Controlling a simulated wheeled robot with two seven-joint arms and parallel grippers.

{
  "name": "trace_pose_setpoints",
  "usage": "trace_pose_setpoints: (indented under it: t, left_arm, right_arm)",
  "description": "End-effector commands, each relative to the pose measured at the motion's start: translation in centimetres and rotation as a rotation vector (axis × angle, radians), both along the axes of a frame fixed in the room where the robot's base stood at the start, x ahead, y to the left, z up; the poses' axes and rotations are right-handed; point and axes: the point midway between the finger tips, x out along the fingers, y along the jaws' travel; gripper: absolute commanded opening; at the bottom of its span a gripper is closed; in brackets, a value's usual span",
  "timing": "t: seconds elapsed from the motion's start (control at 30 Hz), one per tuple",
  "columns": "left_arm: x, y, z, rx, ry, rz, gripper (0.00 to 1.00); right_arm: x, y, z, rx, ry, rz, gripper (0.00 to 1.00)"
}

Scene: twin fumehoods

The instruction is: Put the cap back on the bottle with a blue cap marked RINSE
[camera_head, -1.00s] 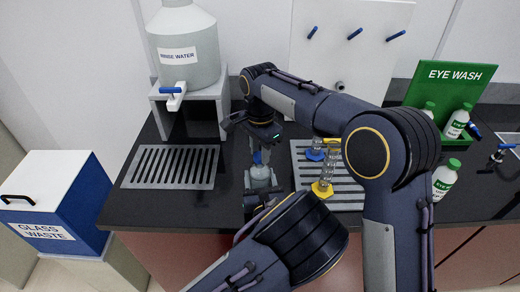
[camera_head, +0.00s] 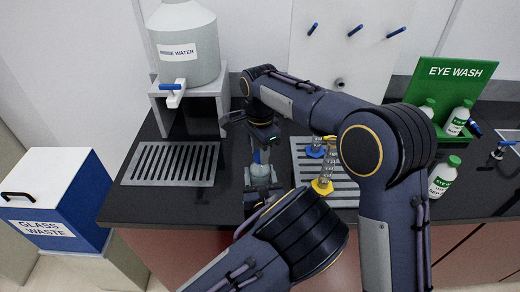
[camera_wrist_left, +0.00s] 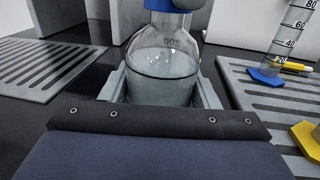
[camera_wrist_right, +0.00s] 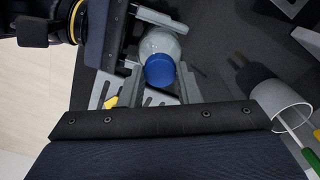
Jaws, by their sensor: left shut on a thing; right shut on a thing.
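A clear bottle (camera_wrist_left: 163,75) with clear liquid stands upright between the fingers of my left gripper (camera_wrist_left: 160,88), which is shut on its body. The bottle also shows in the head view (camera_head: 260,168), partly hidden by my arms. The blue cap (camera_wrist_right: 160,71) is between the fingers of my right gripper (camera_wrist_right: 160,88), which is shut on it. In the left wrist view the blue cap (camera_wrist_left: 167,4) shows at the bottle's neck, cut off by the top edge. I cannot tell whether it is seated. No RINSE marking is readable.
A rinse water carboy (camera_head: 184,65) stands on a raised shelf at the back left. A cylinder with a yellow base (camera_head: 322,187) and one with a blue base (camera_head: 314,152) stand close right of the bottle. Eye wash bottles (camera_head: 457,119) are at the right. A grate (camera_head: 170,165) lies bare at left.

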Motion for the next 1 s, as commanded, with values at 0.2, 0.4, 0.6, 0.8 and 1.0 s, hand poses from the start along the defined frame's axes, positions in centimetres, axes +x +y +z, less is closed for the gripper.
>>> trace_pose_setpoints:
  t: [0.2, 0.4, 0.6, 0.8, 1.0]
  left_arm:
    - [0.0, 0.0, 0.0, 0.0, -0.001, 0.0, 0.0]
    - [0.0, 0.0, 0.0, 0.0, 0.0, 0.0, 0.0]
    - [0.0, 0.0, 0.0, 0.0, 0.0, 0.0, 0.0]
    - [0.0, 0.0, 0.0, 0.0, 0.0, 0.0, 0.0]
    - [0.0, 0.0, 0.0, 0.0, 0.0, 0.0, 0.0]
  right_arm:
    - [0.0, 0.0, 0.0, 0.0, -0.001, -0.151, 0.09]
    - [0.0, 0.0, 0.0, 0.0, -0.001, -0.148, 0.31]
    - [0.0, 0.0, 0.1, 0.0, -0.001, -0.146, 0.52]
    - [0.0, 0.0, 0.1, 0.0, -0.001, -0.146, 0.52]
    - [0.1, 0.1, 2.0, 0.002, -0.005, -0.145, 0.52]
